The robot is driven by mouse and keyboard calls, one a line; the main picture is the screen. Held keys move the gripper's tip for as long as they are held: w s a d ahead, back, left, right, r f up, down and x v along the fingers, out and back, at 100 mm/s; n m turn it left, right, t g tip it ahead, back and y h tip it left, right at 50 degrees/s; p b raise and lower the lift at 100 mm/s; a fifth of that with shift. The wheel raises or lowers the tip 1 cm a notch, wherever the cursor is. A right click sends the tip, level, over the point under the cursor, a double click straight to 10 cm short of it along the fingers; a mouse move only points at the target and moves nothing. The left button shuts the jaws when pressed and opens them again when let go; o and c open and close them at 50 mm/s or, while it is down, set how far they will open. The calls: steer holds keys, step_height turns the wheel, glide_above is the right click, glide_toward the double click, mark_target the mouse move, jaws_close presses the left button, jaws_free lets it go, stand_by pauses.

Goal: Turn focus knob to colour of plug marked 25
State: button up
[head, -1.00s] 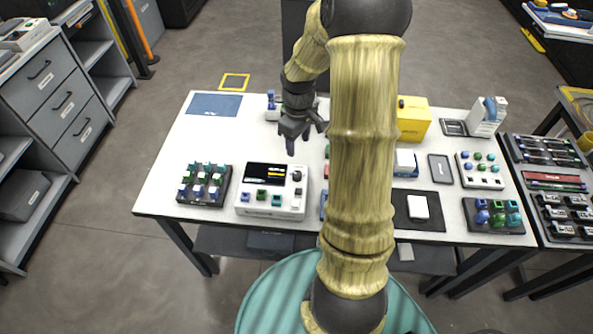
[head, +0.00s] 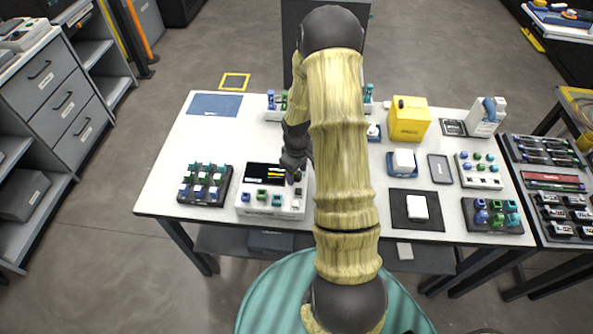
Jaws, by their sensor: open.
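The white splicing device (head: 270,212) stands at the front left of the table, with a dark screen (head: 262,174) and a row of small coloured parts on its face. My gripper (head: 291,178) is over the device's upper right corner, pointing down, where a round dark knob sits. It largely hides the knob, and I cannot tell whether it touches it. Its jaws are open. Blue and green plugs stand in a black rack (head: 204,199) left of the device. More plugs show in a back rack (head: 272,114) and a black tray (head: 494,226) at the right. Their numbers are too small to read.
A yellow box (head: 409,120), a white block on a blue base (head: 402,168) and a black mat (head: 428,224) with a white block are right of my arm. A white plug tray (head: 480,180) lies farther right. My arm hides the table's middle. The back left is clear around a blue mat (head: 215,104).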

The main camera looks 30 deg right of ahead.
steer(key=shift+c, duration=0.4)
steer(key=c, duration=0.9)
steer(key=shift+m, duration=0.4)
steer(key=m+b, duration=0.1)
steer(key=m, duration=1)
steer(key=shift+w, duration=0.1)
steer(key=o, duration=1)
